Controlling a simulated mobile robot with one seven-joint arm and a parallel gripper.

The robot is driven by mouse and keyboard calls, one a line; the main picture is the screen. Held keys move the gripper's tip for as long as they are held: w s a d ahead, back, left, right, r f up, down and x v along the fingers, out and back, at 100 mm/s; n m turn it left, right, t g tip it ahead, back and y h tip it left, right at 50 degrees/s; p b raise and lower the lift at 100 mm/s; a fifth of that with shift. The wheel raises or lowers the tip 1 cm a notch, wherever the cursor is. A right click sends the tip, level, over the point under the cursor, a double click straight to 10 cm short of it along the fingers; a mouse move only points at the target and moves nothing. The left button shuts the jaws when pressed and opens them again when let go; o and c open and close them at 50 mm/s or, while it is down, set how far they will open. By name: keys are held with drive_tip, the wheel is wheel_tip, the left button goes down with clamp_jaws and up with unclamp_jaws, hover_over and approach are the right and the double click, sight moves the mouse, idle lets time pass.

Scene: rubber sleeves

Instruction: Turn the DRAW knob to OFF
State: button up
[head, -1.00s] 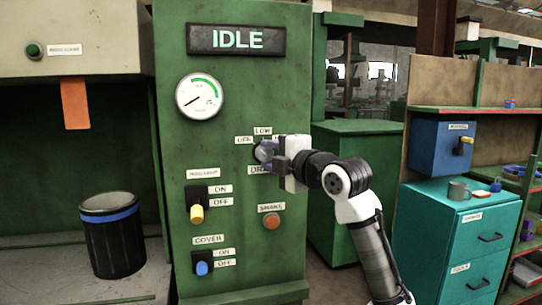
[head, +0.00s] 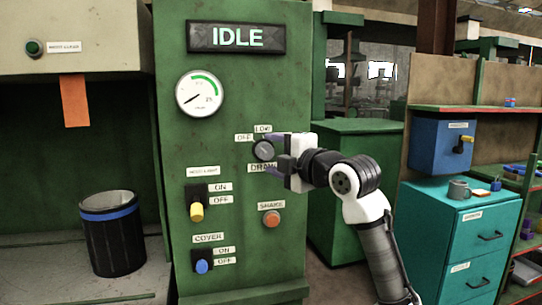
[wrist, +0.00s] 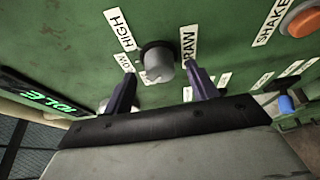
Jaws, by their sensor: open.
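The grey round DRAW knob (head: 263,150) is on the green panel, above its DRAW label (head: 262,168). The OFF label (head: 243,138) is at its upper left and the LOW label (head: 263,129) is above it. In the wrist view the knob (wrist: 157,62) shows beyond the fingers, near the HIGH label (wrist: 120,30). Which label it points to is unclear. My gripper (head: 273,153) is open, with one purple finger above the knob's level and one below. In the wrist view my gripper (wrist: 163,90) has a gap between the fingers, with nothing held.
The lit display (head: 237,39) reads IDLE. The gauge (head: 199,93) has its needle at lower left. A yellow switch (head: 196,211), a blue switch (head: 202,266) and an orange SHAKE button (head: 271,218) are lower on the panel. A black bin (head: 112,240) stands left.

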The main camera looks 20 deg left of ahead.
drive_tip(key=b+v, duration=0.2)
drive_tip(key=v, duration=1)
drive_tip(key=shift+s+d, duration=0.1)
